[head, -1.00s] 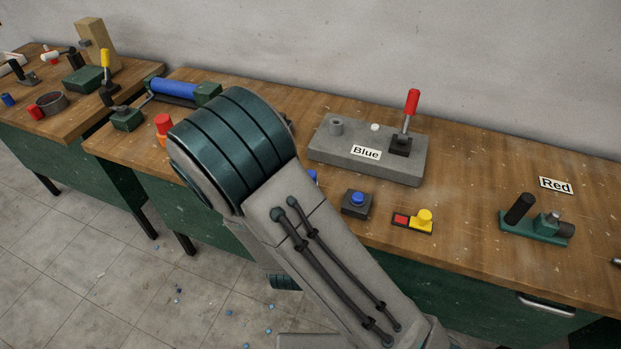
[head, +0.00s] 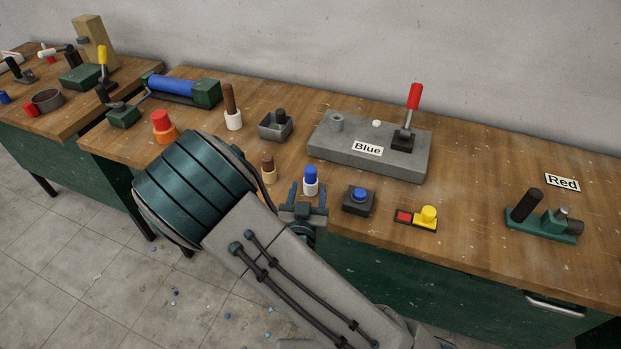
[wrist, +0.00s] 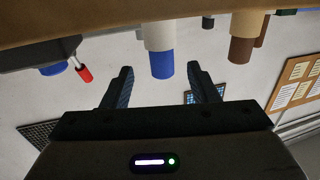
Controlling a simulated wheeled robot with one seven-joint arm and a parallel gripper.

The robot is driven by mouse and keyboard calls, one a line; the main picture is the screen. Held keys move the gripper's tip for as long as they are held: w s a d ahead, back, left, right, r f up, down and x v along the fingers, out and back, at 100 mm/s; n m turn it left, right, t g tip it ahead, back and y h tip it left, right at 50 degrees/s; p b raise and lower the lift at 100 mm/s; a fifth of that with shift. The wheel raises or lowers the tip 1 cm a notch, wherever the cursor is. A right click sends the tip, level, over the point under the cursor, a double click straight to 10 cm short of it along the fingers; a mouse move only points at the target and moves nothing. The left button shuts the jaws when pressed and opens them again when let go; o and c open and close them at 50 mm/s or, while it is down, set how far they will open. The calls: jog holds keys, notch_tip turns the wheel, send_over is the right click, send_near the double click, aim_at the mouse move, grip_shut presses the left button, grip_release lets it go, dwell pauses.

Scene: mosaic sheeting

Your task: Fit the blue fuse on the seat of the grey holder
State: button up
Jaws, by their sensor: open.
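The blue fuse (head: 311,175), a white cylinder with a blue top, stands upright near the table's front edge. My gripper (head: 309,188) is open, with its fingers to either side of the fuse in the head view. I cannot tell which is the holder.
A tan peg with brown top (head: 268,168) stands close left of the fuse, and a blue-button box (head: 357,203) close right. A white peg with brown top (head: 232,110) stands farther back. A red-handled lever (head: 412,105) rises from the grey block.

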aim_at(312, 168)
jog(key=w, duration=0.2)
jog(key=shift+w+d+r, duration=0.1)
jog(key=shift+w+d, duration=0.1)
jog(key=shift+w, duration=0.15)
jog(key=w+p, duration=0.1)
jog(key=w, duration=0.1)
jog(key=w+r+p, duration=0.1)
jog(key=w+p, duration=0.1)
jog(key=shift+d, duration=0.15)
jog(key=shift+w+f, duration=0.15)
jog(key=shift+w, duration=0.45)
jog(key=c, duration=1.1)
jog(key=shift+c, duration=0.2)
